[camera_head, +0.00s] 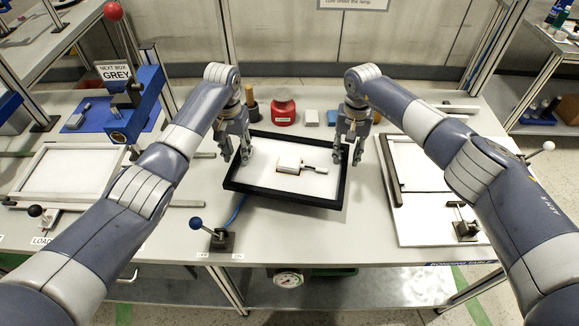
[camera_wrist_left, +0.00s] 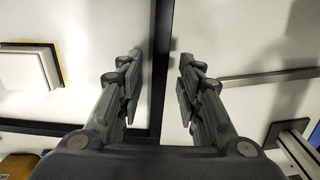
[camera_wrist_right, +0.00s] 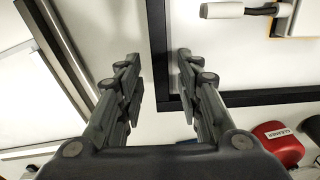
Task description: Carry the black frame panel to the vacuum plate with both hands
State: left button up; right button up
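The black frame panel (camera_head: 285,199) is a black rectangular frame around a white sheet, lying slightly turned at the middle of the bench. My left gripper (camera_head: 236,156) is open above its left side; in the left wrist view the black bar (camera_wrist_left: 163,60) runs between the spread fingers. My right gripper (camera_head: 348,155) is open above its right side; in the right wrist view the bar (camera_wrist_right: 157,45) also runs between the fingers, apart from them. A flat white plate (camera_head: 75,172) is at the left and another white plate (camera_head: 418,170) at the right; which is the vacuum plate I cannot tell.
A white-and-tan block (camera_head: 288,164) and a black-and-white roller-like tool (camera_head: 314,169) lie inside the frame. A red jar (camera_head: 283,112) stands behind it. A blue-knobbed lever (camera_head: 212,233) stands in front. A blue press (camera_head: 135,105) with a red knob is at left.

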jog(key=shift+r, duration=0.2)
pick_arm(q)
notch_tip(320, 180, up, 12)
pick_arm(e)
notch_tip(320, 180, up, 12)
jog(key=shift+f, duration=0.15)
dwell(0.5)
dwell(0.4)
